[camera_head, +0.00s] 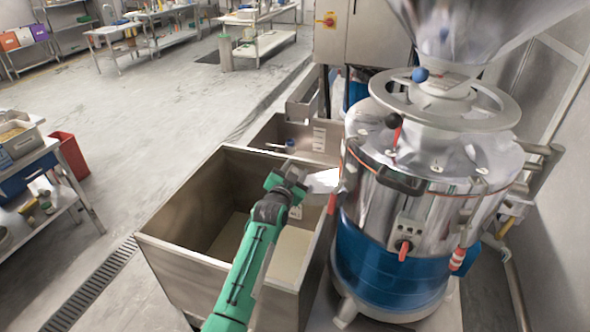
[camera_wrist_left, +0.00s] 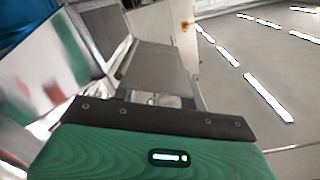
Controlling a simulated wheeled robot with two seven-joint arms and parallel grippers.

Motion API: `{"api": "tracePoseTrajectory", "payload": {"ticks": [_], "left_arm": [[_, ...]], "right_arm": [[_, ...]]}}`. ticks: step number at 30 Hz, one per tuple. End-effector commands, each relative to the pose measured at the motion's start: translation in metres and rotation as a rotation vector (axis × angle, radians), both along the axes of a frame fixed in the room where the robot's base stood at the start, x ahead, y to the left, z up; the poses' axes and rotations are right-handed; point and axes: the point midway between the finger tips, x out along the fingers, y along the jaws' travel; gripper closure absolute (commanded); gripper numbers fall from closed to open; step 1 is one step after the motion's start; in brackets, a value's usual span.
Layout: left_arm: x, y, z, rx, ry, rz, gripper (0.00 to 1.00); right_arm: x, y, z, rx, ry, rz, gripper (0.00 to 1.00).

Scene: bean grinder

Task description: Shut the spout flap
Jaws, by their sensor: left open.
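The bean grinder (camera_head: 430,195) is a large shiny steel drum with a blue lower band and stands at the right. A pale metal piece (camera_head: 322,181), which looks like the spout flap, sticks out from the drum's left side over the edge of a steel bin. My left gripper (camera_head: 296,178) is open, just left of this piece. I cannot tell whether they touch. In the left wrist view, the gripper's green body fills the bottom, and a shiny metal surface (camera_wrist_left: 45,75) lies close at the left. My right gripper is not in view.
The deep open steel bin (camera_head: 180,258) stands below my left arm, with a smaller steel bin (camera_head: 270,135) behind it. A red-tipped lever and knobs stick out of the grinder. Open floor (camera_head: 140,130) lies to the left, with a red bin (camera_head: 70,155) beyond.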

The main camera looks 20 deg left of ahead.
Motion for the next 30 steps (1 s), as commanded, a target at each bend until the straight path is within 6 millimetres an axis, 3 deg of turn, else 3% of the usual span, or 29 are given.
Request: {"api": "tracePoseTrajectory", "payload": {"ticks": [8,14,23,30], "left_arm": [[0.0006,0.0000,-0.0001,0.000,0.000,0.000,0.59],[0.0005,-0.0001,0.0000,0.000,0.000,0.000,0.99],[0.0004,0.0013,-0.0008,-0.025,0.001,0.000,1.00],[0.0007,0.0060,-0.0037,-0.146,0.005,0.000,1.00]], "right_arm": [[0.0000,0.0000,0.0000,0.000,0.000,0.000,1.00],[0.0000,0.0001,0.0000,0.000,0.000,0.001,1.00],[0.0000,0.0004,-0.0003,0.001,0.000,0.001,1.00],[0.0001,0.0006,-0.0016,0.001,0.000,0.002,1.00]]}}
